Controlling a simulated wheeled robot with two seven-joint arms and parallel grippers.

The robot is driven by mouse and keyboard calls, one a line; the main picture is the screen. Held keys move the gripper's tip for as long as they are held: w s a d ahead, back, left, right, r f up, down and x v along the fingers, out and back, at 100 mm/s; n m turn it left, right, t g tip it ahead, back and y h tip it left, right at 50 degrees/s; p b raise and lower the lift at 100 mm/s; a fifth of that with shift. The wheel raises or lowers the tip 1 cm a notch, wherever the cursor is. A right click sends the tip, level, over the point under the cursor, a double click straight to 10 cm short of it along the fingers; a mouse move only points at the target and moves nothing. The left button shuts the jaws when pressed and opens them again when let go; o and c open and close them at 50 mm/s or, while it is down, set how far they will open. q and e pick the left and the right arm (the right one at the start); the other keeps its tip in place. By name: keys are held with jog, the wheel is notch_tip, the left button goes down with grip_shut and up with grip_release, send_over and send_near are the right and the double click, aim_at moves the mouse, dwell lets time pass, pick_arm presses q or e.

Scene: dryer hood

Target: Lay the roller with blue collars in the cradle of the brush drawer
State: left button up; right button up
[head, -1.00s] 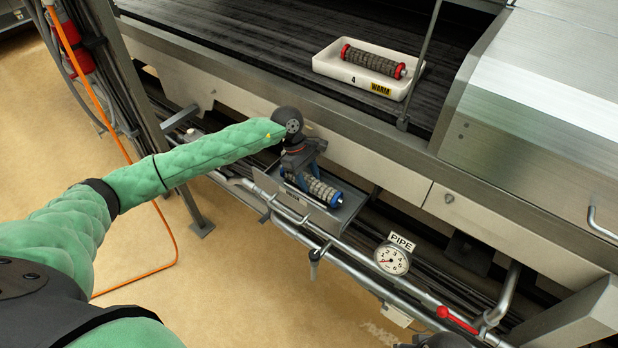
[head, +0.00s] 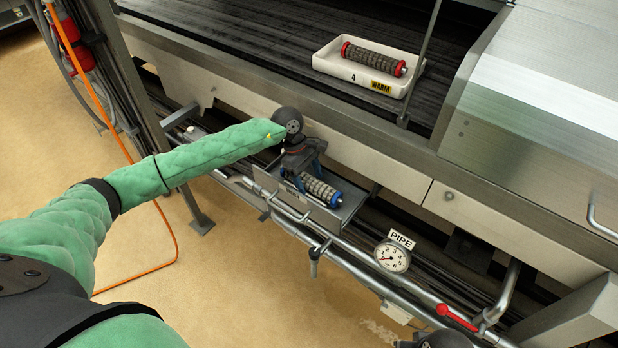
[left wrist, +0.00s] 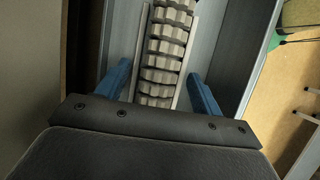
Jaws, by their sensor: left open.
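The roller with blue collars (head: 319,188) has a grey ribbed body and lies in the open brush drawer (head: 345,212) below the conveyor edge. In the left wrist view the roller (left wrist: 165,50) lies lengthwise between two pale rails of the cradle (left wrist: 189,50).
A white tray (head: 330,66) marked "4" and "WARM" holds a red-collared roller (head: 374,59) on the dark conveyor. Pipes run below the drawer, with a gauge (head: 392,257) labelled PIPE and a red-handled lever (head: 457,318) to the right. Open floor lies at lower left.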

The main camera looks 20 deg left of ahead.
pick_arm(q)
jog(key=shift+r, duration=0.2)
jog(key=shift+w+a+r, duration=0.15)
jog(key=shift+a+r, duration=0.05)
jog(key=shift+r, duration=0.1)
jog(key=b+v, duration=0.3)
jog(key=v, duration=0.8)
jog(key=shift+b, duration=0.3)
pick_arm(e)
jog(key=w+a+f+t+y, duration=0.1)
jog(key=w+a+f, duration=0.1)
jog(key=a+f, duration=0.2)
jog(key=shift+a+f+n, duration=0.25)
jog(key=shift+f+n, duration=0.05)
jog(key=shift+f, duration=0.35)
pick_arm(q)
jog(key=shift+d, duration=0.1)
